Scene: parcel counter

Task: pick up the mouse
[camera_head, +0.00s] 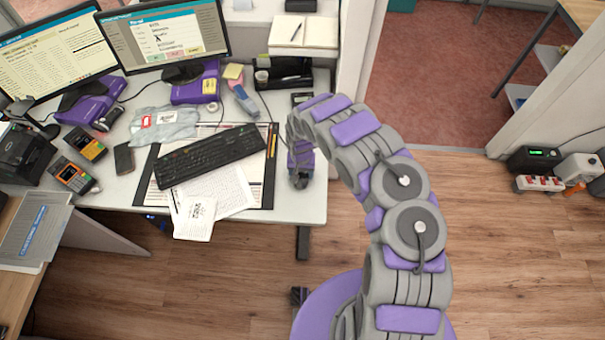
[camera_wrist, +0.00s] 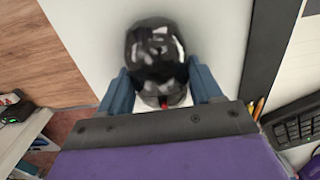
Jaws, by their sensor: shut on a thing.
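In the wrist view a glossy black mouse (camera_wrist: 155,50) sits between the two blue fingers of my gripper (camera_wrist: 162,88). The fingers are shut on its near end, one on each side. White desk surface shows around the mouse; I cannot tell whether it touches the desk or is just above it. In the head view my gripper (camera_head: 300,178) points down at the right end of the white desk (camera_head: 318,195), to the right of the black desk mat. My arm hides most of that spot, and the mouse cannot be made out there.
A black keyboard (camera_head: 210,157) lies on the desk mat left of my gripper, with papers (camera_head: 215,192) in front of it. Pens (camera_head: 272,140) lie along the mat's right edge. Two monitors (camera_head: 165,35) stand behind. The desk's right edge is close to my gripper.

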